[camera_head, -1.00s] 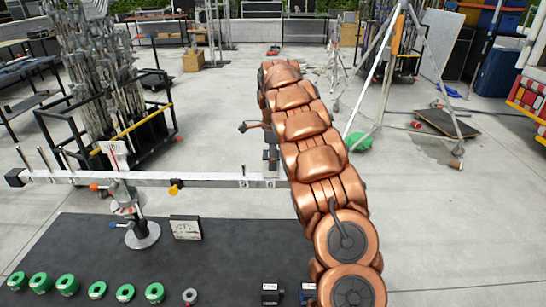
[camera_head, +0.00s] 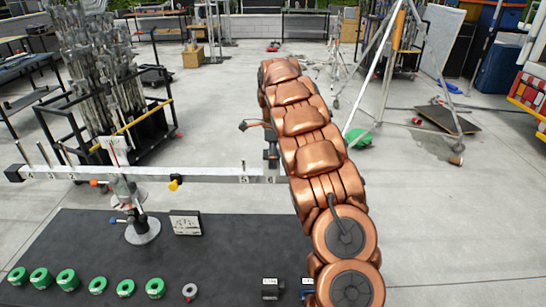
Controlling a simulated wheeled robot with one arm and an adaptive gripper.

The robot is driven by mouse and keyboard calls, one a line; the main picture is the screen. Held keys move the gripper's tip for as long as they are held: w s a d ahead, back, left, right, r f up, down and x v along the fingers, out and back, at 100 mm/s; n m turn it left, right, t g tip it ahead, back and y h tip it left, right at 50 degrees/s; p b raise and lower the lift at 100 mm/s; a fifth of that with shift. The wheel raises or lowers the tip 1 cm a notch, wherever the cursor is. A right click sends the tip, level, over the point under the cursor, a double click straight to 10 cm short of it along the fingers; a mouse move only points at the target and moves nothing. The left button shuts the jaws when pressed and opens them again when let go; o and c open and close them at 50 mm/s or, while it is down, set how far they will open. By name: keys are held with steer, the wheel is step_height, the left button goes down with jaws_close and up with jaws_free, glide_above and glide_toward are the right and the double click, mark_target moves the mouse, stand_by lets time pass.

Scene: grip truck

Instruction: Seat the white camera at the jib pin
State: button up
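A small black camera-like block (camera_head: 270,288) with a white front label lies on the dark mat at the bottom; I cannot tell for sure that it is the white camera. A similar block (camera_head: 307,285) with blue on it is partly covered by my arm. The jib (camera_head: 200,172) is a long pale beam on a stand, with numbers along it. Upright pins (camera_head: 45,153) stand near its left end. A grey upright piece (camera_head: 270,152) stands near 5 and 6, and my copper arm hides the beam beyond. My gripper cannot be made out.
The dark mat (camera_head: 90,240) carries several green rings (camera_head: 68,279), one grey ring (camera_head: 190,291) and a white sign (camera_head: 185,223). A loaded stand cart (camera_head: 120,120) is behind left. A tripod (camera_head: 370,75) and dark board (camera_head: 447,120) are behind right.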

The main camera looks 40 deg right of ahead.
steer(key=shift+r, duration=3.8)
steer(key=shift+s+a, duration=0.1)
steer(key=shift+a, duration=0.05)
steer(key=s+a+r+n+g, duration=0.1)
steer(key=s+a+r+n, duration=0.1)
steer(key=s+a+n, duration=0.55)
steer(key=s+a+r+n, duration=0.2)
steer(key=s+a+n, duration=0.2)
steer(key=s+a, duration=0.6)
steer(key=s+a+f+n, duration=0.3)
steer(key=s+a+n, duration=0.1)
steer(key=s, duration=0.4)
steer(key=s+a+f+n, duration=0.3)
steer(key=s+a+n, duration=0.1)
steer(key=s, duration=0.4)
steer(key=s+a+f+n, duration=0.2)
steer(key=s+a+n, duration=0.2)
steer(key=s+n, duration=0.2)
steer(key=shift+s+a+f+g, duration=0.25)
steer(key=shift+s+f+g, duration=0.15)
steer(key=shift+s, duration=0.65)
